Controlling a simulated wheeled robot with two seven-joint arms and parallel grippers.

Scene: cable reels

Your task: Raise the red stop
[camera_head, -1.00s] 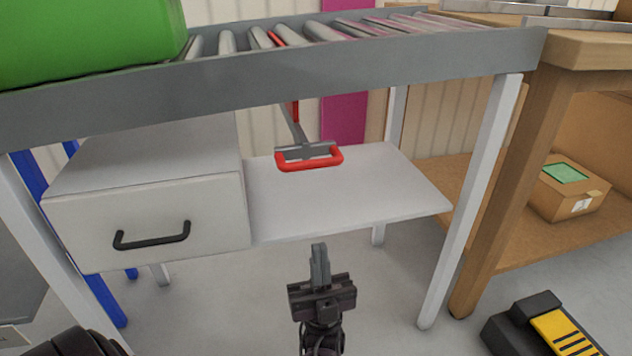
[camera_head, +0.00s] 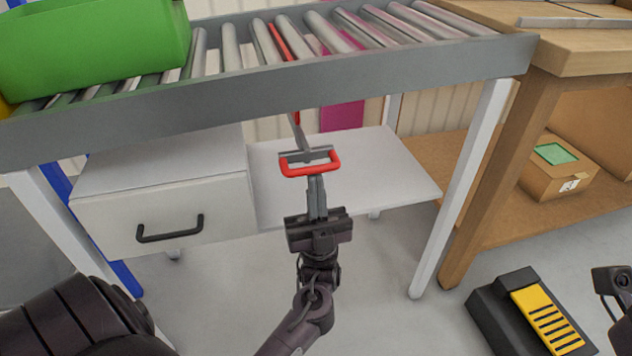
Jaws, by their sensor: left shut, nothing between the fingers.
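The red stop (camera_head: 282,40) shows as a thin red strip between the rollers of the conveyor, low among them. Below the conveyor hangs a grey lever with a red loop handle (camera_head: 310,170), over the white shelf. My left gripper (camera_head: 316,181) is shut and empty, its fingertips just below the red handle in the picture. I cannot tell whether they touch it. Part of my right arm (camera_head: 612,281) shows at the right edge; its fingers cannot be made out.
A green bin (camera_head: 90,50) sits on the conveyor's left end. The conveyor's grey side rail (camera_head: 400,75) runs above the handle. A white drawer (camera_head: 165,215) is left of the shelf (camera_head: 390,185). A black and yellow pedal (camera_head: 545,318) lies on the floor at right.

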